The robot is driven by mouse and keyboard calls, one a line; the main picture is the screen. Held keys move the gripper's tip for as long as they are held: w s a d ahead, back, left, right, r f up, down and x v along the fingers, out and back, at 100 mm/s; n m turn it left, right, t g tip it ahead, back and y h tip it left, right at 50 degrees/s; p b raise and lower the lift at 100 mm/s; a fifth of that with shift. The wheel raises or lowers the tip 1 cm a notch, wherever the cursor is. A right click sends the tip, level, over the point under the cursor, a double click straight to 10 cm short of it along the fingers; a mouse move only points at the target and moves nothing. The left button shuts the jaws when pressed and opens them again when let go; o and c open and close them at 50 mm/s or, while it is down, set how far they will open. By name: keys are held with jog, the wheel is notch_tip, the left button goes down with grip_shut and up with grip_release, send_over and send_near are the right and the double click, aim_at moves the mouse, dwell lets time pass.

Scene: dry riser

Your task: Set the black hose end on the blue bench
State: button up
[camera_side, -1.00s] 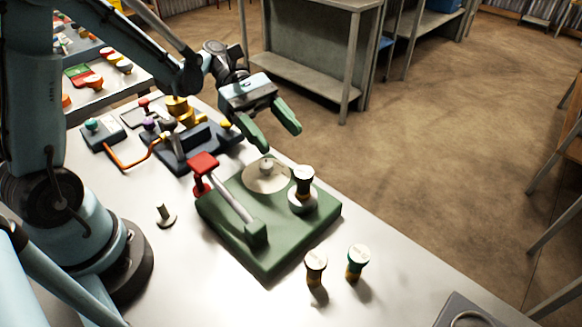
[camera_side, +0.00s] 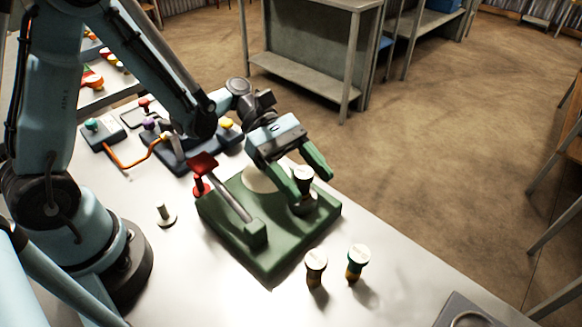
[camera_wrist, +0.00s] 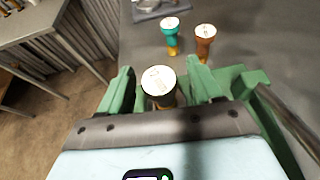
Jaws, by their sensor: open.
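The black hose end (camera_side: 303,174), with a pale round top, stands upright on the green base (camera_side: 285,262). My gripper (camera_side: 314,188) is open and low over that base, with its green fingers on either side of the hose end. In the wrist view the pale top (camera_wrist: 158,80) lies between the two open fingertips (camera_wrist: 160,72), with gaps beside it. The fingers partly hide its body in the side view. A dark blue stand (camera_side: 185,163) sits behind the green base; I cannot tell whether it is the blue bench.
A red-handled lever (camera_side: 203,165) rises from the green base's left side. Two pale-topped hose ends, one brown (camera_side: 316,262) and one teal (camera_side: 357,258), stand in front. A small peg (camera_side: 164,214) stands at left.

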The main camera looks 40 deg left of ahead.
grip_shut()
jog(key=shift+r, duration=0.1)
dwell(0.3)
jog(key=shift+r, duration=0.75)
jog(key=r, duration=0.3)
jog(key=shift+s+d, duration=0.2)
jog(key=shift+s, duration=0.15)
jog(key=s+d+r, duration=0.6)
jog(key=s, duration=0.3)
notch_tip(320, 180, up, 4)
jog(key=n+t+y, duration=0.2)
jog(key=n+t, duration=0.5)
jog(key=t, duration=0.1)
send_over(303, 176)
jog(key=w+a, duration=0.2)
jog(key=w+a+r+n+t+y, duration=0.2)
jog(key=a+r+n+t+y, duration=0.1)
jog(key=a, duration=0.4)
jog(key=w+a+r+n+t+y, duration=0.2)
jog(key=w+a+r+n+y, duration=0.1)
jog(key=a, duration=0.4)
jog(key=shift+w+a+r+n+t+y, duration=0.15)
jog(key=shift+a+r+n+t+y, duration=0.25)
jog(key=shift+n+y, duration=0.55)
